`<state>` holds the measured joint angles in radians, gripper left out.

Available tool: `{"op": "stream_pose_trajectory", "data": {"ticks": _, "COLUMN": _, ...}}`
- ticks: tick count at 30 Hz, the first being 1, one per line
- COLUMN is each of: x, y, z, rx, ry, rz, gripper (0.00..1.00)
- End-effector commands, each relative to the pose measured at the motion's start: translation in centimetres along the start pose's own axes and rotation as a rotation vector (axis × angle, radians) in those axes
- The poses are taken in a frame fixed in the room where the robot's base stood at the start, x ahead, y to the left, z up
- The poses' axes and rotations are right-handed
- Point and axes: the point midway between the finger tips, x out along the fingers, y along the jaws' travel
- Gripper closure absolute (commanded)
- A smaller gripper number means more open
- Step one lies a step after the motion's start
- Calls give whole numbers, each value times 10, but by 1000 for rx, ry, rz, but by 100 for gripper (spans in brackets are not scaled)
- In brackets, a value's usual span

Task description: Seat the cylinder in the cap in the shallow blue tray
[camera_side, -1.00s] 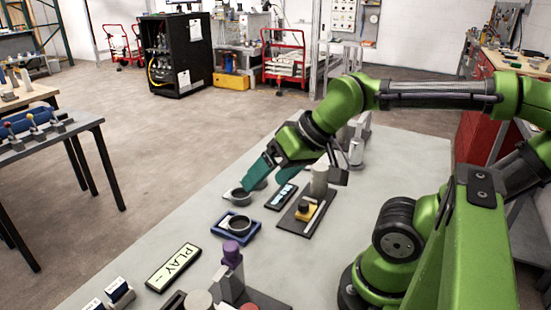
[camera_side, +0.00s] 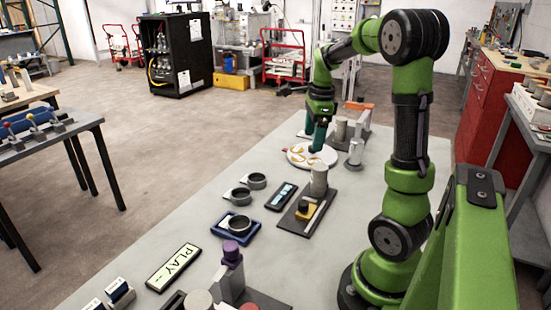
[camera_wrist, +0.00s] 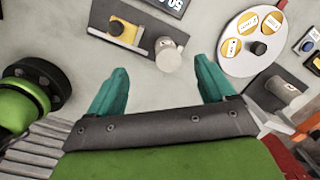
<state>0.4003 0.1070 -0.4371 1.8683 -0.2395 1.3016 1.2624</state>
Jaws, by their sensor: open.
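The shallow blue tray (camera_side: 217,236) lies on the table in the side view, with a grey ring-shaped cap (camera_side: 239,227) in it. No cylinder stands in this cap. A pale grey cylinder (camera_side: 319,178) stands upright on a dark board and also shows in the wrist view (camera_wrist: 168,55). A metallic cylinder (camera_side: 356,152) stands farther back; which one the task means, I cannot tell. My gripper (camera_side: 316,147) is over the round white disc, beyond the board. In the wrist view my gripper (camera_wrist: 158,92) has its teal fingers apart with nothing between them.
Two more ring-shaped caps (camera_side: 238,197) (camera_side: 256,181) sit behind the tray. The white disc (camera_wrist: 240,64) carries yellow patches and a dark knob. Another cylinder (camera_side: 341,128) stands at the back on a dark plate.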

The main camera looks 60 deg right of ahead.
Motion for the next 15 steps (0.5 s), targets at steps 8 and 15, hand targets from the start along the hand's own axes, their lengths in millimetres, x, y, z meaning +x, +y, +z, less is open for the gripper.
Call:
{"op": "stream_pose_trajectory", "data": {"ticks": 8, "x": -14, "y": -27, "z": -37, "rx": 766, "ry": 96, "rz": 18, "gripper": 17}}
{"op": "stream_pose_trajectory", "data": {"ticks": 15, "x": -6, "y": -22, "z": -36, "rx": 926, "ry": 103, "rz": 31, "gripper": 17}}
